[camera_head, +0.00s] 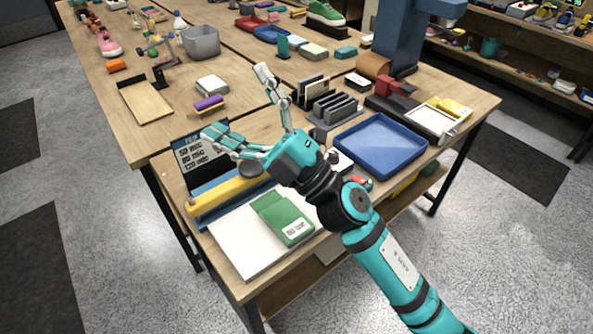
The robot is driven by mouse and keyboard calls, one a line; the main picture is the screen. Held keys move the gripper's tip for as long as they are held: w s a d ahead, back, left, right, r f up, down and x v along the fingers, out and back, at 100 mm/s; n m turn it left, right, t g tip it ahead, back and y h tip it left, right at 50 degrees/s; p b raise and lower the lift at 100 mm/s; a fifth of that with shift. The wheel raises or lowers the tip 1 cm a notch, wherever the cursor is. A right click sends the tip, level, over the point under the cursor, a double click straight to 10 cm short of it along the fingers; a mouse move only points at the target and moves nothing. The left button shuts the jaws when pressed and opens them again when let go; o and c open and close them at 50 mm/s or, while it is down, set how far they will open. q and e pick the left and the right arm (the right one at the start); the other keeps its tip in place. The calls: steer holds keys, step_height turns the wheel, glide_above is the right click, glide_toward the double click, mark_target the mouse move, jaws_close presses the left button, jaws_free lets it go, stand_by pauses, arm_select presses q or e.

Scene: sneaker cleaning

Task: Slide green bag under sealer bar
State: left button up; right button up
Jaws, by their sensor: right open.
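The green bag (278,213) lies flat with a white label on a white board (240,247) at the table's front corner. The yellow sealer bar (225,194) runs along the back edge of this board, on a blue base (208,217). The bag is in front of the bar; its far end is near the bar, and I cannot tell whether they touch. My right gripper (236,103) is open and empty, its fingers spread wide above and behind the sealer. Its wrist hides the bar's right end. My left gripper is not in view.
A sign with time settings (200,152) stands behind the sealer. A blue tray (380,146) and a grey slotted rack (334,112) are to the right. A purple-and-yellow brush (209,104) and a wooden board (146,101) lie further back.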

steer(key=s+a+n+g+y, duration=0.2)
steer(key=s+a+n+g, duration=0.3)
steer(key=n+g, duration=0.45)
steer(key=n+g+h, duration=0.3)
steer(key=n+h, duration=0.5)
steer(key=h, duration=1.6)
glide_above(282, 213)
steer(key=s+d, duration=0.3)
steer(key=s, duration=0.1)
step_height(282, 213, down, 18)
steer(key=r, duration=0.1)
steer(key=shift+m, duration=0.25)
step_height(282, 213, down, 17)
steer(key=p, duration=0.3)
steer(key=shift+s+f+p, duration=0.15)
steer(key=shift+f+p, duration=0.05)
steer(key=shift+p, duration=0.15)
steer(key=c, duration=1.2)
steer(key=shift+o, duration=0.2)
steer(key=shift+w+a+b, duration=0.75)
steer(key=shift+w+b, duration=0.35)
steer(key=shift+b, duration=0.25)
steer(key=shift+w+a+b, duration=0.75)
steer(key=shift+w+b, duration=0.3)
steer(key=shift+b, duration=0.3)
